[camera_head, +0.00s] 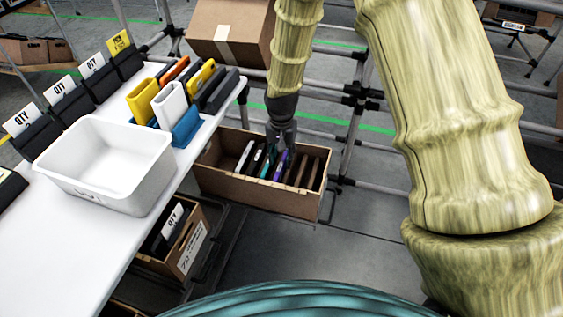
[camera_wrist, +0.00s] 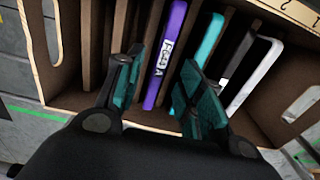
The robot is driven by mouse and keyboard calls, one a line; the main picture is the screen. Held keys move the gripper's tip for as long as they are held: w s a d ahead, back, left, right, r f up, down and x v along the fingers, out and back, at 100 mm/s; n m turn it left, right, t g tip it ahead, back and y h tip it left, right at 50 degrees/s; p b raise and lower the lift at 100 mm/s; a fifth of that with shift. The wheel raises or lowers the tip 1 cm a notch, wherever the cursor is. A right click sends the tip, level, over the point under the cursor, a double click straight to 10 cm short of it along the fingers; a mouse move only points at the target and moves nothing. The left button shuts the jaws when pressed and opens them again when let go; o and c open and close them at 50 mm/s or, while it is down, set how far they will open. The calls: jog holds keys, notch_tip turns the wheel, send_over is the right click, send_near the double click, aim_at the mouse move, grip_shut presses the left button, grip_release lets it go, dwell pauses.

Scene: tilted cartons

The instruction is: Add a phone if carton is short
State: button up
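A tilted brown carton (camera_head: 262,191) holds upright phones between brown dividers, also seen in the wrist view (camera_wrist: 291,18). A purple phone (camera_wrist: 166,52) with a white label stands in a slot, with a teal phone (camera_wrist: 210,38), a dark grey phone (camera_wrist: 238,57) and a white phone (camera_wrist: 262,70) to its right in the wrist view. Slots left of the purple phone look empty. My gripper (camera_wrist: 162,68) is open, with its teal-padded fingers on either side of the purple phone. In the head view my gripper (camera_head: 282,138) reaches down into the carton.
A white table holds an empty white bin (camera_head: 105,165), coloured holders with items (camera_head: 172,104), and black stands with QTY cards (camera_head: 62,95). Another carton (camera_head: 181,240) sits below the table edge. A closed brown box (camera_head: 228,28) and rack pipes stand behind.

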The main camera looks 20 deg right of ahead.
notch_tip(320, 180, up, 8)
dwell(0.5)
jog(key=shift+r, duration=0.1)
notch_tip(320, 180, up, 7)
jog(key=p, duration=0.7)
dwell(0.6)
